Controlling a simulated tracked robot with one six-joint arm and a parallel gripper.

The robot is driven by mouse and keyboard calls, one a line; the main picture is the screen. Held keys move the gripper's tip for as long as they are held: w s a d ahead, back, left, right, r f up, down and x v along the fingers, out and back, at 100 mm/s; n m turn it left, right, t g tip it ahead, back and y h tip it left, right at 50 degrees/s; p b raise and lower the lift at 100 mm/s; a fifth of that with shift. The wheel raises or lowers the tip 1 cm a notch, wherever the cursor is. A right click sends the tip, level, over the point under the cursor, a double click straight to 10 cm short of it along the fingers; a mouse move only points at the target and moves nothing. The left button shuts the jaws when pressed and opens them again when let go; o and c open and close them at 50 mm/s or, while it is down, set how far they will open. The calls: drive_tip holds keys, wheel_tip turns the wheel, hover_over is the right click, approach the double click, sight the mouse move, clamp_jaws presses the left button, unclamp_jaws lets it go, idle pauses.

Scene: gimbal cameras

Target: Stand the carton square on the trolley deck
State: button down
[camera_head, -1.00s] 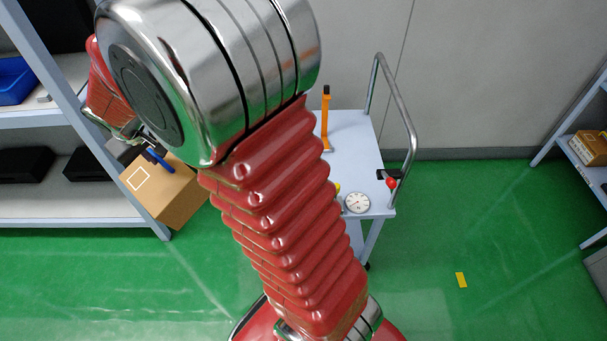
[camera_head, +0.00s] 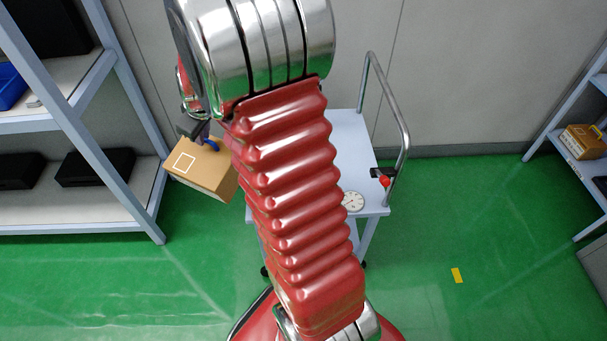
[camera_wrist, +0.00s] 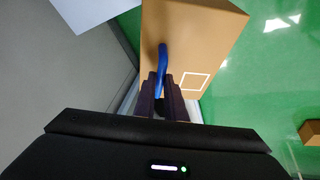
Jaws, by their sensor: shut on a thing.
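The carton (camera_head: 208,172) is a tan box with a white square outline on one face and a blue handle on top. It hangs tilted in the air left of the trolley in the head view. My gripper (camera_head: 203,141) is shut on its blue handle. In the wrist view the fingers of my gripper (camera_wrist: 163,92) close around the blue handle, with the carton (camera_wrist: 195,45) beyond them. The trolley deck (camera_head: 352,150) is pale blue-grey, right of the carton. My arm hides much of the deck's left part.
A white dial (camera_head: 352,201) sits on the deck's front edge. A red knob (camera_head: 384,181) is near the trolley's bent metal handle (camera_head: 404,120). A shelf rack (camera_head: 100,150) stands at left, another rack (camera_head: 575,150) at right. Green floor is open at front right.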

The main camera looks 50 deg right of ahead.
drive_tip(key=s+d+f+n+y, duration=0.1)
drive_tip(key=s+d, duration=0.3)
drive_tip(key=d, duration=0.5)
drive_tip(key=s+d+f+n+y, duration=0.1)
drive_tip(key=s+d+n, duration=0.2)
drive_tip(key=d, duration=0.7)
drive_tip(key=s+d+f+n, duration=0.2)
drive_tip(key=s+d, duration=0.4)
drive_tip(key=d, duration=0.4)
drive_tip(key=shift+d+y, duration=0.25)
drive_tip(key=shift+y, duration=0.15)
drive_tip(key=shift+a, duration=0.1)
